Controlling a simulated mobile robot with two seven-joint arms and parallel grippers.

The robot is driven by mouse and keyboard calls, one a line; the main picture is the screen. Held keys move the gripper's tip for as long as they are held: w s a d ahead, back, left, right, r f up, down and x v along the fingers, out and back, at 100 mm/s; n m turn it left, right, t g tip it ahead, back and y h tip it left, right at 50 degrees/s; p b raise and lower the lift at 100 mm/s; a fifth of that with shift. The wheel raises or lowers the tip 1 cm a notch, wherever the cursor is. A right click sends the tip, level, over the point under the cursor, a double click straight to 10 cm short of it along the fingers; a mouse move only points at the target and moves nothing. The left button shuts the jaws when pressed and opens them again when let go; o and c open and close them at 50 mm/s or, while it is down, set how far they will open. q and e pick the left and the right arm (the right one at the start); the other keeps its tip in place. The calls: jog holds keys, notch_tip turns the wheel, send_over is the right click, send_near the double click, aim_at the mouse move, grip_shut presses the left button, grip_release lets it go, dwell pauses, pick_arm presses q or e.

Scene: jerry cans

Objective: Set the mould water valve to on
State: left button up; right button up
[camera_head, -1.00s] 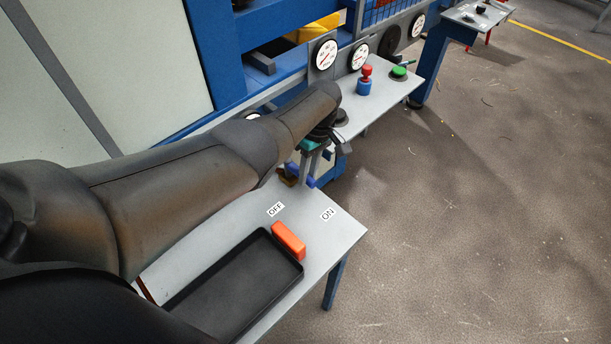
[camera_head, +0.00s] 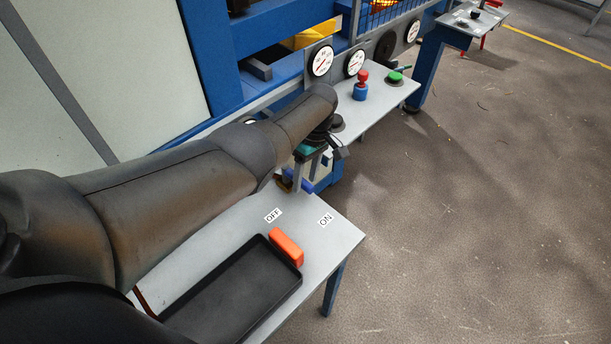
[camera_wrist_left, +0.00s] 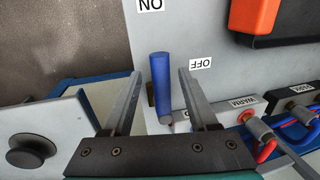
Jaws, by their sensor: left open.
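The mould water valve has a blue bar handle (camera_head: 307,187), partly hidden by my left gripper (camera_head: 304,170) in the head view. In the left wrist view the blue handle (camera_wrist_left: 161,82) stands between the two fingers of my open left gripper (camera_wrist_left: 160,73), with a gap on both sides. A brass part (camera_wrist_left: 151,95) shows beside the handle. The ON label (camera_head: 326,219) and the OFF label (camera_head: 273,215) lie on the grey table top. The handle's free end is between the ON label (camera_wrist_left: 150,4) and the OFF label (camera_wrist_left: 200,63). My right gripper is not in view.
An orange block (camera_head: 286,247) stands at the edge of a black tray (camera_head: 297,283) on the table. Hose fittings with a WARM label (camera_wrist_left: 242,102) sit close right of the gripper in the wrist view. Gauges (camera_head: 322,61) and a red-topped knob (camera_head: 361,85) stand beyond.

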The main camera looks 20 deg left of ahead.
pick_arm(q)
notch_tip(320, 180, up, 15)
jog(key=w+d+p, duration=0.1)
jog(key=w+p, duration=0.1)
jog(key=p, duration=0.1)
jog(key=shift+w+p, duration=0.35)
jog(key=shift+p, duration=0.05)
